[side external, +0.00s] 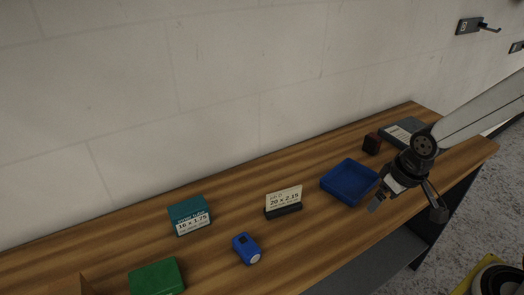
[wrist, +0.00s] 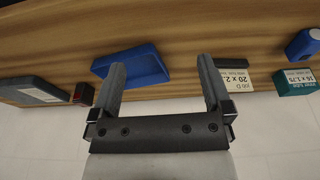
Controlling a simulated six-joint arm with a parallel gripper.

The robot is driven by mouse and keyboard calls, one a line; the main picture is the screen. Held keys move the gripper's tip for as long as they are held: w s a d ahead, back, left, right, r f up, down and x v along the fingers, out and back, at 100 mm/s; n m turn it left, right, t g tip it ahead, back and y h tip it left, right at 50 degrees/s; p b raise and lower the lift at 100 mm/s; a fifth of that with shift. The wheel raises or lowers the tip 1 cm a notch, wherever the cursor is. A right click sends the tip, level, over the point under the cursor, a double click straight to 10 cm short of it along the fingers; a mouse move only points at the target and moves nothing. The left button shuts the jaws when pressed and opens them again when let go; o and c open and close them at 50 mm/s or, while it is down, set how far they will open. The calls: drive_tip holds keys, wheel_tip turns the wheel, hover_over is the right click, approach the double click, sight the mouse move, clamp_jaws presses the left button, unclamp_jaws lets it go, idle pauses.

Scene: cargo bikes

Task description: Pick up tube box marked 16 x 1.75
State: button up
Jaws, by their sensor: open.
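The teal tube box (side external: 188,213) has a white label reading 16 x 1.75. It sits on the wooden bench left of centre in the side view. In the wrist view the tube box (wrist: 293,84) shows at the right edge, its label upside down. My gripper (side external: 374,207) is at the right of the side view, above the front of the bench near the blue tray, well away from the box. In the wrist view my gripper (wrist: 162,62) has its two fingers apart with nothing between them.
A card reading 20 x 2.15 (side external: 284,198) stands in a dark holder between the box and the blue tray (side external: 346,181). A blue device (side external: 246,248) and a green box (side external: 157,276) are near the front. A small dark block (side external: 372,143) and a grey box (side external: 402,131) lie farther right.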

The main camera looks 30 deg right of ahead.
drive_tip(key=m+g+y, duration=0.2)
drive_tip(key=m+y, duration=1.1)
drive_tip(key=m, duration=0.5)
approach(195, 203)
drive_tip(key=shift+s+a+f, duration=0.1)
drive_tip(key=shift+a+f, duration=0.6)
drive_tip(key=shift+f, duration=0.15)
drive_tip(key=shift+w+a+r+y, duration=0.1)
drive_tip(key=shift+w+a+y, duration=0.15)
drive_tip(key=shift+a+y, duration=0.1)
drive_tip(key=shift+x, duration=1.3)
drive_tip(key=shift+x, duration=2.6)
drive_tip(key=shift+s, duration=0.1)
